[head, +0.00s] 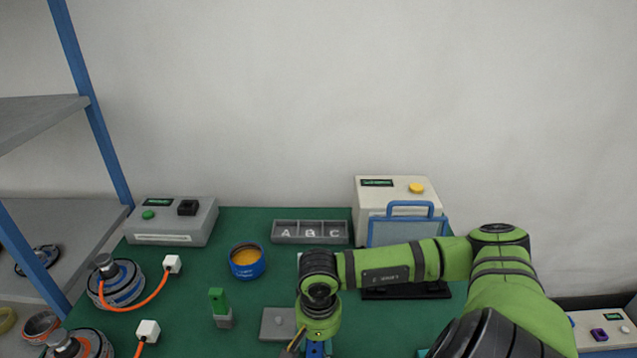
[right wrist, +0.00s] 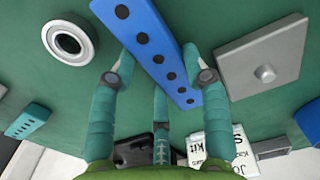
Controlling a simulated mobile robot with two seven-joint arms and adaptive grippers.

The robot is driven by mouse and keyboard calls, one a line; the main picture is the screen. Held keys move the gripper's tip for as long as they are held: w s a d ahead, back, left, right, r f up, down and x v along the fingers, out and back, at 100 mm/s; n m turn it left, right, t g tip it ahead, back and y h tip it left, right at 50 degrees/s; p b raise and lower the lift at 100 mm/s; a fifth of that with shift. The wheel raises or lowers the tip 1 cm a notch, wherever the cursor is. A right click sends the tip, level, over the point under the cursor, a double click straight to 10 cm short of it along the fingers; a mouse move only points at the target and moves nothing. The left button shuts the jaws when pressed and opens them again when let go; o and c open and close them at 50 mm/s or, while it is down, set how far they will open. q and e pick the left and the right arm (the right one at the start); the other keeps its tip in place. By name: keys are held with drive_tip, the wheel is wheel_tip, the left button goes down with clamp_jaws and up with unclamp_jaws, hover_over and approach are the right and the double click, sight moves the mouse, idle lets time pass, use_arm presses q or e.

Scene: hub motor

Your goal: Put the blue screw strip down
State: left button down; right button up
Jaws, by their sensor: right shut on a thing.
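The blue screw strip (right wrist: 137,22) is a long flat blue bar with a row of dark round spots. It runs diagonally between the fingers of my right gripper (right wrist: 160,58) in the right wrist view. My right gripper is shut on it. In the head view a small blue part of the strip (head: 317,349) shows at the bottom edge, under my green right wrist, with the rest cut off. I cannot tell whether the strip touches the green mat. My left gripper is not in view.
A grey plate with a knob (head: 277,323) lies close left of my wrist and also shows in the right wrist view (right wrist: 238,58). A metal ring (right wrist: 68,40) lies nearby. A green-and-grey piece (head: 219,308), blue tin (head: 247,261) and A-B-C tray (head: 310,240) stand around.

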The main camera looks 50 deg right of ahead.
drive_tip(key=shift+f, duration=0.15)
drive_tip(key=o, duration=1.3)
